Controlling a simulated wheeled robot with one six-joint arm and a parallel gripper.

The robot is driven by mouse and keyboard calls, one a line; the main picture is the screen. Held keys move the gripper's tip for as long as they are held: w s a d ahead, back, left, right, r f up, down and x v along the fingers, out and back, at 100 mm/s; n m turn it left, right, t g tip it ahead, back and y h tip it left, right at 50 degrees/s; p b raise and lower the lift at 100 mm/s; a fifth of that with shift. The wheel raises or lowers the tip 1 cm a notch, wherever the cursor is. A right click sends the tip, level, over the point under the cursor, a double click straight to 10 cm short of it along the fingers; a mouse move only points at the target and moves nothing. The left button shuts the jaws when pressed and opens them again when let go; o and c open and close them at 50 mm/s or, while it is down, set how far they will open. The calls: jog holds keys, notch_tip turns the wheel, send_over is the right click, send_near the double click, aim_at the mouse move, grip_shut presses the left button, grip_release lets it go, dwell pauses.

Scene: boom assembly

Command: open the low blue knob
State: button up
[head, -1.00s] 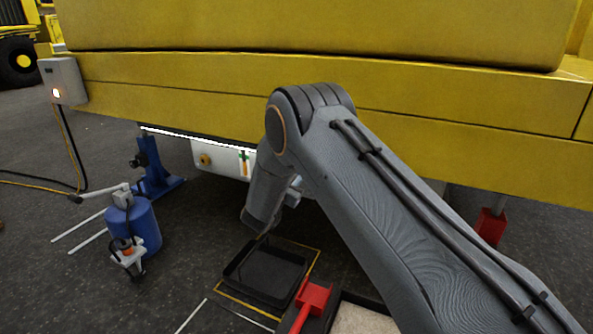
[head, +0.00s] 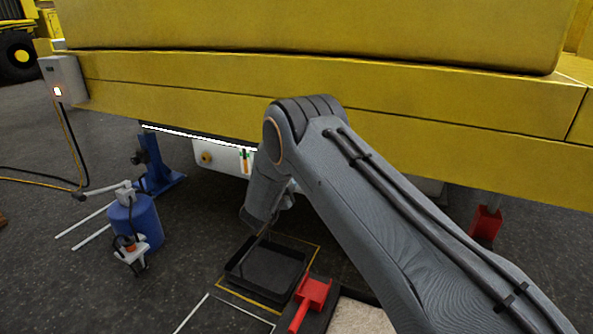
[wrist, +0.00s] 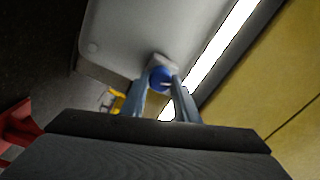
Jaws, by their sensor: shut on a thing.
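The blue knob (wrist: 160,77) shows in the wrist view, round with a pale line on it, mounted at the lower edge of a grey-white box (wrist: 150,32). My gripper (wrist: 160,92) has a finger on each side of the knob and is shut on it. In the head view the knob and my fingertips are hidden behind my arm. The white panel (head: 218,158) under the yellow boom shows there, to the left of my arm.
The yellow boom (head: 300,75) hangs low over the work area. A black tray (head: 266,268), a red tool (head: 312,292), a blue cylinder (head: 137,222) and a blue stand (head: 155,168) are on the floor. A red-based post (head: 486,223) stands at right.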

jog(key=m+p, duration=0.2)
jog(key=m, duration=0.9)
jog(key=shift+m+g, duration=0.3)
jog(key=shift+a+f+m, duration=0.1)
jog(key=shift+m, duration=0.2)
jog(key=o, duration=1.1)
jog(key=shift+c, duration=0.2)
jog(key=p+v, duration=0.1)
jog(key=v, duration=0.6)
jog(key=shift+s+a+p, duration=0.15)
jog(key=shift+s+p, duration=0.2)
jog(key=shift+p, duration=0.05)
